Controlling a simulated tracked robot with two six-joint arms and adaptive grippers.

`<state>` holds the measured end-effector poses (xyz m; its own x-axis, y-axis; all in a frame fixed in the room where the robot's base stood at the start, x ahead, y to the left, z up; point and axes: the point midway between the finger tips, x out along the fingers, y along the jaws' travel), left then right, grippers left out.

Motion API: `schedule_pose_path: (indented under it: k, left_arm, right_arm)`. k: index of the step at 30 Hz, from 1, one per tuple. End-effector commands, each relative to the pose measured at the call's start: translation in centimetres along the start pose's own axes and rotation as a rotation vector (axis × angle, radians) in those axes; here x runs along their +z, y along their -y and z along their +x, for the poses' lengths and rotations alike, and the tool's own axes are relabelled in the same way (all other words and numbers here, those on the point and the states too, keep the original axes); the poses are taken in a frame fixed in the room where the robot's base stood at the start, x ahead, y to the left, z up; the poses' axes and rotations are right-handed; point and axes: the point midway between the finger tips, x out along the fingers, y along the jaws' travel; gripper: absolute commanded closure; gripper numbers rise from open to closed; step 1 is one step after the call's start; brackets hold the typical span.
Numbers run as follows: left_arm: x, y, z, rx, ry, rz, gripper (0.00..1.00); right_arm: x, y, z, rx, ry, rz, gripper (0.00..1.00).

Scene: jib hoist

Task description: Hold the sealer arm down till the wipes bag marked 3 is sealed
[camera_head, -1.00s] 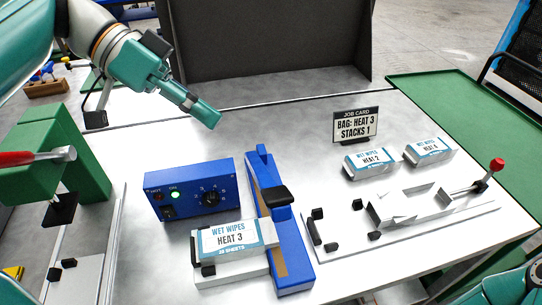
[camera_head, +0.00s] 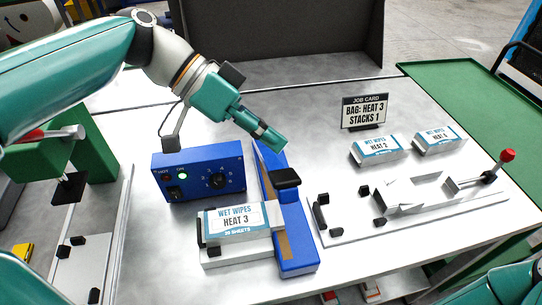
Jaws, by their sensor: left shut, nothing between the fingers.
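The wipes bag marked HEAT 3 (camera_head: 236,220) lies on a small light stand, its right end against the long blue sealer (camera_head: 298,254). The sealer arm has a black handle pad (camera_head: 285,178). I cannot tell how far the arm is raised. The blue control box (camera_head: 204,172) has a lit green lamp and a dial. My left gripper (camera_head: 270,138) is shut and empty, close above and behind the black pad, near the sealer's far end. I see no clear contact. My right gripper is out of view.
Wipes bags marked HEAT 2 (camera_head: 378,150) and HEAT 4 (camera_head: 437,138) lie at the right behind a metal fixture with a red-knobbed lever (camera_head: 507,155). The job card (camera_head: 364,112) stands behind them. A green press (camera_head: 98,150) stands at the left.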

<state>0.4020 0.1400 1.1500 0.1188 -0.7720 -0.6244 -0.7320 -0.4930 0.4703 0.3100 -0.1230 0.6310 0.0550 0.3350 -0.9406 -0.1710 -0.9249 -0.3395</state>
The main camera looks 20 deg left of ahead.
Motion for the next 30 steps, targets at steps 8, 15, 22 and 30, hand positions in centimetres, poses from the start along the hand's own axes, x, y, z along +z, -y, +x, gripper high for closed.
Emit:
schedule_pose_path:
  k: [8,15,22,30]
  left_arm:
    - [2.4,0.0,2.0,-0.001,-0.001,-0.002,1.0]
    - [2.7,0.1,2.3,-0.003,-0.002,-0.002,1.0]
    - [2.7,0.1,2.3,-0.003,-0.002,-0.001,1.0]
    - [4.0,0.0,3.6,-0.034,-0.001,0.033,1.0]
  right_arm:
    - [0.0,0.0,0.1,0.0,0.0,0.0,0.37]
    - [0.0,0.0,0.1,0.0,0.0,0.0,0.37]
    - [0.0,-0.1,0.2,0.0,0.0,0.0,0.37]
    - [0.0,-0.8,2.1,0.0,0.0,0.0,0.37]
